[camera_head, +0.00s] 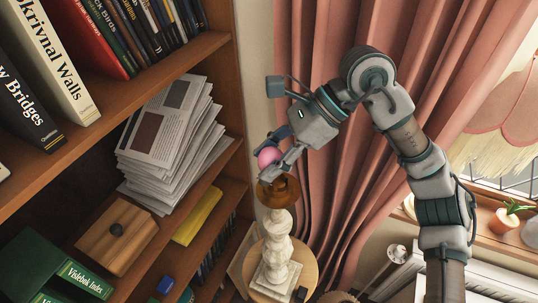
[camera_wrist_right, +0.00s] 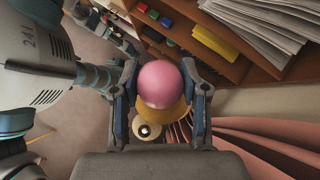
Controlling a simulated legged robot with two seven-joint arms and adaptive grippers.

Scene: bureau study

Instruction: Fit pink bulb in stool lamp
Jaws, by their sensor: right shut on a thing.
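The pink bulb (camera_head: 268,156) is a round ball held between the fingers of my right gripper (camera_head: 279,152). In the wrist view the right gripper (camera_wrist_right: 160,98) is shut on the pink bulb (camera_wrist_right: 160,83), with one finger on each side. The stool lamp has a white twisted column (camera_head: 277,245) and an amber cup-shaped top (camera_head: 279,191). The bulb is just above the amber top, slightly to its left in the head view. The amber top (camera_wrist_right: 176,117) shows partly behind the bulb in the wrist view. Whether they touch is unclear. My left gripper is not seen.
The lamp stands on a small round wooden stool (camera_head: 301,267). A bookcase (camera_head: 214,60) with a paper stack (camera_head: 165,140) and a wooden box (camera_head: 117,235) is close on the left. A pink curtain (camera_head: 320,215) hangs right behind. A fringed pink lampshade (camera_head: 515,105) is at the right.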

